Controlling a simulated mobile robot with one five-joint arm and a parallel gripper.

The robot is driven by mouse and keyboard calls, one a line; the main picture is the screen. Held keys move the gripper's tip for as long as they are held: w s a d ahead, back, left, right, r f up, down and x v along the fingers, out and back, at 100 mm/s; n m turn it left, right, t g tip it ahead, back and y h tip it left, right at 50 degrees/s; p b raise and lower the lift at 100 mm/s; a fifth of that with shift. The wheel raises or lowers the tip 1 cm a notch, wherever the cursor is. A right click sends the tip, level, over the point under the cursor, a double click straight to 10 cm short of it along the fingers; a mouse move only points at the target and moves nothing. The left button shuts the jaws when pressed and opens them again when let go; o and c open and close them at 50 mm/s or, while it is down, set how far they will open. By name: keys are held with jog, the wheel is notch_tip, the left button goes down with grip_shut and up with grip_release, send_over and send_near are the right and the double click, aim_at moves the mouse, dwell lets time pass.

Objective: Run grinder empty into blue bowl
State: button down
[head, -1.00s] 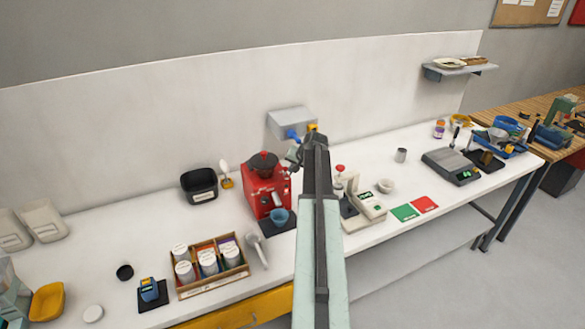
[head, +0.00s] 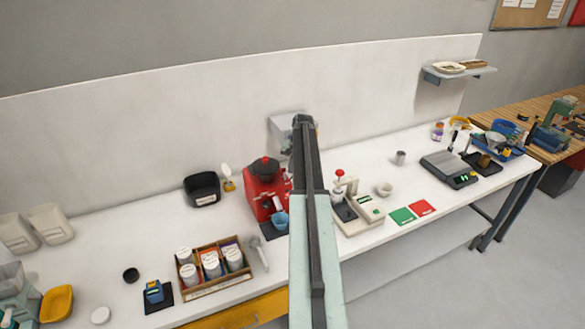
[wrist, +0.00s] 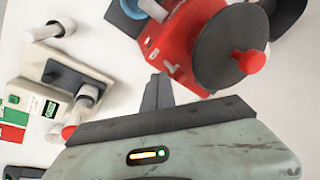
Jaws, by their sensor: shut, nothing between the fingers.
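The red grinder (head: 263,189) stands on the white bench, left of my arm, with a dark round lid and a red knob on top. The blue bowl (head: 281,219) sits at the grinder's front on a dark mat. In the wrist view the grinder (wrist: 181,45) is at the upper right, its dark lid toward me. My gripper (wrist: 158,82) is shut and empty, close beside the grinder's body in that view; I cannot tell if it touches. In the head view my arm reaches over the bench and hides the gripper's fingertips.
A cream press-like device (head: 357,210) stands right of my arm, with green and red cards beyond it. A wooden box of jars (head: 214,266) and a white scoop (head: 259,254) lie to the left. A grey wall box (head: 284,125) is partly hidden behind my arm.

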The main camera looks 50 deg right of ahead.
jog(key=shift+r, duration=0.15)
jog(key=shift+w+r+p, duration=0.1)
jog(key=shift+r+p, duration=0.6)
jog(key=shift+p, duration=0.15)
jog(key=p+v, duration=0.7)
jog(key=shift+r, duration=0.3)
jog(key=shift+a, duration=0.15)
